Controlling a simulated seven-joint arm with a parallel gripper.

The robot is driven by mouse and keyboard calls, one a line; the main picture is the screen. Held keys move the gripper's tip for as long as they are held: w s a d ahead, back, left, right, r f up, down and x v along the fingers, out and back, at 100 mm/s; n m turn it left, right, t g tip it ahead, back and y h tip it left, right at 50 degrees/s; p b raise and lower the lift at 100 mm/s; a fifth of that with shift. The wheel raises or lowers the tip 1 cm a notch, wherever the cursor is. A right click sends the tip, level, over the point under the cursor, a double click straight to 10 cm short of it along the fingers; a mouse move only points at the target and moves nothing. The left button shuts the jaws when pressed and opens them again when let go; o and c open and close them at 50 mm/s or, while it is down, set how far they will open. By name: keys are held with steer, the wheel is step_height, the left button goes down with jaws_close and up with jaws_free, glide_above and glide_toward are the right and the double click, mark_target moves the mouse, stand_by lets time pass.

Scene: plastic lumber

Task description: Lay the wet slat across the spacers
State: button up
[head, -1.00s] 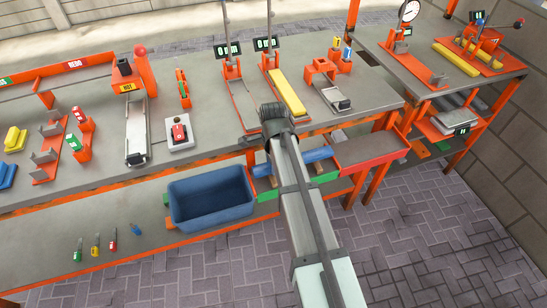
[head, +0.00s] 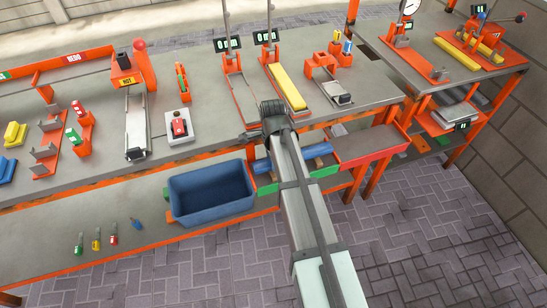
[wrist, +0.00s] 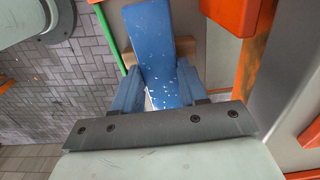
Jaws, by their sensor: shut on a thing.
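The wet slat (wrist: 158,50) is blue with white droplets. In the wrist view it lies between the two fingers of my gripper (wrist: 160,88), which is shut on its near end; it points away from me. In the head view its blue right part (head: 318,149) shows beside my arm, over the green-edged part of a low rack. A tan wooden spacer (wrist: 187,48) shows beside and below the slat in the wrist view. Whether the slat touches it is unclear. In the head view my arm hides the gripper and the slat's middle.
A blue tub (head: 212,215) is left of my arm. A red tray (head: 370,150) adjoins the green-edged section (head: 325,169) on its right. The grey bench (head: 210,90) behind carries several orange fixtures and a yellow slat (head: 287,86). Paved floor in front is clear.

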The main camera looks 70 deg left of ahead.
steer(key=shift+f, duration=0.5)
steer(key=o, duration=1.3)
step_height(320, 180, up, 14)
steer(key=shift+f, duration=0.1)
stand_by(0.3)
